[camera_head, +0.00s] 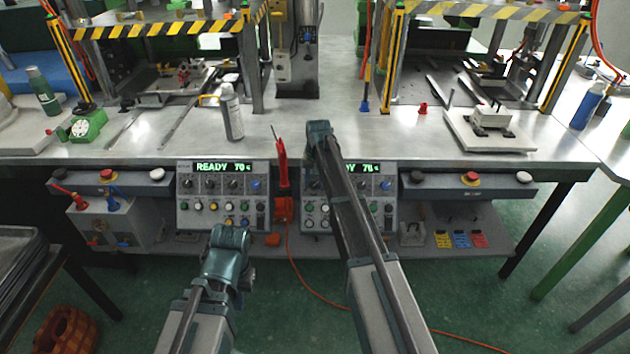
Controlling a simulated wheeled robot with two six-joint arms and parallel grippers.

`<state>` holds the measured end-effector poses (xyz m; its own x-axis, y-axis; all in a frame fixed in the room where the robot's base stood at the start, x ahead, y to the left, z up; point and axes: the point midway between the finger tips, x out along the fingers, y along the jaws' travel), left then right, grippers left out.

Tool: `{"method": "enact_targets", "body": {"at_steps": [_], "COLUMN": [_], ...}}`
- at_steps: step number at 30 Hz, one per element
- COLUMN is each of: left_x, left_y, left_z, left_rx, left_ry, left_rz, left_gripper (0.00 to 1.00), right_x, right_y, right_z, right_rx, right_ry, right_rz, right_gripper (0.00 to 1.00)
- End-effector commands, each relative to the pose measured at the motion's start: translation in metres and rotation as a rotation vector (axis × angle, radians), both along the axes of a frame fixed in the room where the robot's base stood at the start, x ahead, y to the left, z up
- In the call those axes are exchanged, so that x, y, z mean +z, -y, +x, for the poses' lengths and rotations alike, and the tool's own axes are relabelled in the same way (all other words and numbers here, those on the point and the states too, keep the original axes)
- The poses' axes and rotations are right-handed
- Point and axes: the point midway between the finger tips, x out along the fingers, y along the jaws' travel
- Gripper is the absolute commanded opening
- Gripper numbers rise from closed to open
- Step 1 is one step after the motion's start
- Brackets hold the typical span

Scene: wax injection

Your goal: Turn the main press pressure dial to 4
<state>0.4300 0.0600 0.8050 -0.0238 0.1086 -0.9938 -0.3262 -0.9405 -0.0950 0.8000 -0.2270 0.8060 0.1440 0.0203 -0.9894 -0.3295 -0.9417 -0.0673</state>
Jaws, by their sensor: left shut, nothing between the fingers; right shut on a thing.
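Two sloped grey control panels hang at the bench front, and either could carry the pressure dial. The left control panel (220,195) has a lit READY 70 display, a row of black dials, a blue dial (256,184) and several buttons. The right control panel (317,211) has a like display and a blue dial (386,184) at its right. My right arm crosses this panel and hides its middle, so some dials are covered. My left arm ends below the left panel. I see no fingers of either gripper. Dial settings are too small to read.
A red-handled tool (282,170) stands between the panels, with an orange hose on the floor. Dark bars with red buttons (471,178) flank the panels. The steel bench (350,135) carries a spray bottle (231,112), a green device (88,125) and a white block (493,117).

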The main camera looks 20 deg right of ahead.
Motion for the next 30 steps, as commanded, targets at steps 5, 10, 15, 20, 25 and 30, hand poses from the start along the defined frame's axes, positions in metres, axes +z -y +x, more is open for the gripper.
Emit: {"method": "enact_targets", "body": {"at_steps": [5, 10, 15, 20, 25, 30], "left_x": [-0.001, -0.005, -0.012, -0.020, -0.028, -0.034], "left_y": [0.000, 0.000, 0.000, 0.000, 0.000, 0.000], "left_z": [0.000, 0.000, 0.000, 0.000, 0.000, 0.000], "left_rx": [0.000, 0.000, 0.000, 0.000, 0.000, -0.001], "left_ry": [0.000, 0.000, 0.000, 0.000, 0.000, 0.000], "left_rz": [0.000, 0.000, 0.000, 0.000, 0.000, 0.000], "left_gripper": [0.00, 0.00, 0.00, 0.00, 0.00, 0.00], "right_x": [-0.001, -0.003, -0.004, -0.005, -0.005, -0.005], "right_y": [-0.004, -0.006, -0.008, -0.010, -0.011, -0.011], "right_z": [0.000, 0.000, 0.000, 0.000, -0.001, -0.002], "right_rx": [0.111, 0.215, 0.315, 0.400, 0.475, 0.531], "right_ry": [-0.039, -0.073, -0.107, -0.135, -0.161, -0.180], "right_rz": [-0.126, -0.244, -0.360, -0.458, -0.545, -0.607], "right_gripper": [0.00, 0.00, 0.00, 0.00, 0.00, 0.00]}}
